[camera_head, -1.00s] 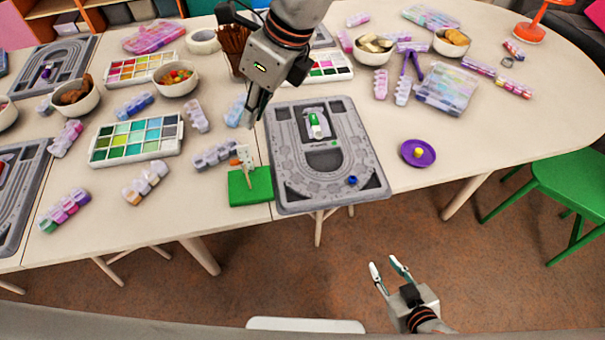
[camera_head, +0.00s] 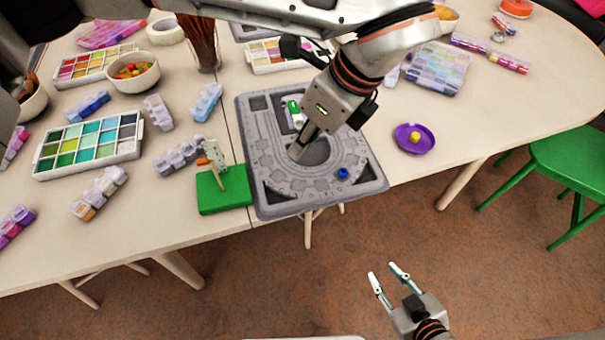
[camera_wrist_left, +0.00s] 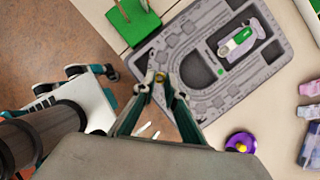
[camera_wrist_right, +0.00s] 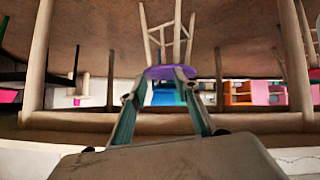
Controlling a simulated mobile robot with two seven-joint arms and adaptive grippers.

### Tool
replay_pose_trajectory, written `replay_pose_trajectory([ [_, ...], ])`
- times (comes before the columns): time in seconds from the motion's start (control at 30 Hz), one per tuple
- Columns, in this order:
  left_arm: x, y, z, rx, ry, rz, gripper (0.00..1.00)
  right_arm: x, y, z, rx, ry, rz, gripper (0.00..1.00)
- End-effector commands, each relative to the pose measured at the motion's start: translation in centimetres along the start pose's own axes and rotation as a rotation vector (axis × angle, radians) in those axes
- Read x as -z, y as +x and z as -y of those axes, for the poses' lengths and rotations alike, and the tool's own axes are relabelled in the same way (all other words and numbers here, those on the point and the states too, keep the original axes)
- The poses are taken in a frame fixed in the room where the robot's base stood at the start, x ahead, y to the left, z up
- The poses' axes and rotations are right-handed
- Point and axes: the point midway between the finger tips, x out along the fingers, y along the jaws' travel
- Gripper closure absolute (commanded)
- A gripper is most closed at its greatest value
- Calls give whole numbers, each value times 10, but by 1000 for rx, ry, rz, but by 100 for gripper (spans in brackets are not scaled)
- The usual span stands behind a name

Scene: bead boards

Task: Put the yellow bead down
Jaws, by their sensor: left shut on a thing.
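My left gripper (camera_head: 295,152) is low over the grey bead board (camera_head: 262,202), pointing down at its curved grooves. In the left wrist view its fingertips (camera_wrist_left: 159,80) are closed on a small yellowish bead (camera_wrist_left: 160,76). The head view hides this bead; I cannot tell whether it touches the board. A blue bead (camera_head: 343,173) sits on the board to the right of the gripper. Another yellow bead (camera_head: 415,137) is in the purple dish (camera_head: 402,146) right of the board. My right gripper (camera_head: 390,277) is open and empty in front of the table.
A green block (camera_head: 222,196) with an upright card stands left of the board. A white-and-green piece (camera_head: 294,108) lies in the board's inner recess. Paint sets (camera_head: 88,146), bead boxes (camera_head: 440,70) and bowls (camera_head: 133,76) fill the table's left and back. Table around the purple dish is clear.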

Motion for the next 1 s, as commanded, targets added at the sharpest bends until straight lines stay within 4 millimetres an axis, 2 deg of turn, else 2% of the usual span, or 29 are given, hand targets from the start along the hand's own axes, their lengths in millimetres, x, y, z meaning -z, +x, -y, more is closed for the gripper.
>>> replay_pose_trajectory([
  [0.03, 7, 15, 0, -7, 5, -5, 93, 0, 2, 1, 2, -1, -3, 69],
  [0.1, 11, 26, 2, -5, 3, -4, 93, 3, 4, 0, 3, -3, -10, 69],
  [0.3, 17, 40, 4, 0, 1, -1, 93, 10, 3, 2, 5, -1, -24, 69],
  [0.43, 20, 47, 4, -1, 1, -2, 93, 8, 4, 4, 9, 0, -20, 69],
  [0.7, 37, 89, 7, -5, 2, -4, 93, -4, 5, 9, 17, 6, -3, 69],
  [0.8, 39, 94, 8, -3, 1, -3, 93, 4, 4, 8, 15, 6, -16, 69],
  [1.0, 38, 92, 9, 1, -1, 0, 93, 13, 6, 4, 10, 3, -32, 69],
])
